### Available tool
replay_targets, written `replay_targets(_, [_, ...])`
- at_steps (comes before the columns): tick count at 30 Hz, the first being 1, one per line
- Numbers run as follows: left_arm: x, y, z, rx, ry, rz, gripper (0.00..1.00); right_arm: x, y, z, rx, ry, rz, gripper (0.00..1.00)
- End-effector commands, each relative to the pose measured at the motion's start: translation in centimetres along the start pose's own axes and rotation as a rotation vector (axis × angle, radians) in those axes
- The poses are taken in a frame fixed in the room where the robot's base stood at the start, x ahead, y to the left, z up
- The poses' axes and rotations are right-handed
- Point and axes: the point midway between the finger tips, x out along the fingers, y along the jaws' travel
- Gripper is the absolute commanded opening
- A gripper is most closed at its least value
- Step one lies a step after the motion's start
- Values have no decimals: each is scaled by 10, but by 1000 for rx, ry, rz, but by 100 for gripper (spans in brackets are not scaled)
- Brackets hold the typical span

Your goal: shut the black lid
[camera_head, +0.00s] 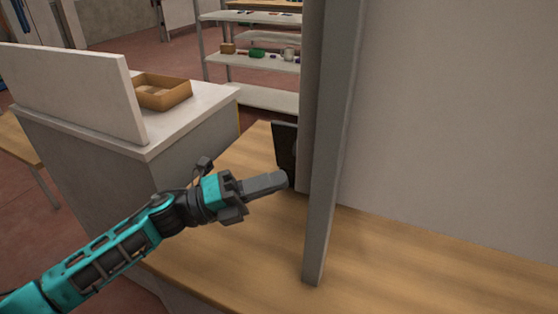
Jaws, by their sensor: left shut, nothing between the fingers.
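The black lid (285,145) stands upright above the wooden worktop, left of a grey post. Only part of it shows; its right side is hidden behind the grey panel edge. My left gripper (284,179) is shut and empty, its fingertips just in front of the lid's lower part. I cannot tell whether the fingertips touch it. My right gripper is not in view.
A grey upright post (334,150) and a large pale panel (450,110) stand right of my left gripper. A white cabinet (190,115) with an open cardboard box (162,104) stands at the left. The wooden worktop (230,255) is bare in front. Shelves (262,65) stand behind.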

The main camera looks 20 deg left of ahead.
Motion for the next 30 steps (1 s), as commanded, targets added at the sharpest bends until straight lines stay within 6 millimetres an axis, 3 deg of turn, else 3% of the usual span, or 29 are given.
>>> replay_targets(7, [18, 0, 21, 4, -2, 2, 0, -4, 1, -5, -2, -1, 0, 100])
replay_targets(24, [22, 1, 26, 2, -2, 3, 0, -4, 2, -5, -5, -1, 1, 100])
replay_targets(30, [29, 4, 36, 3, -3, 2, 0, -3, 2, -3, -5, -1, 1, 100])
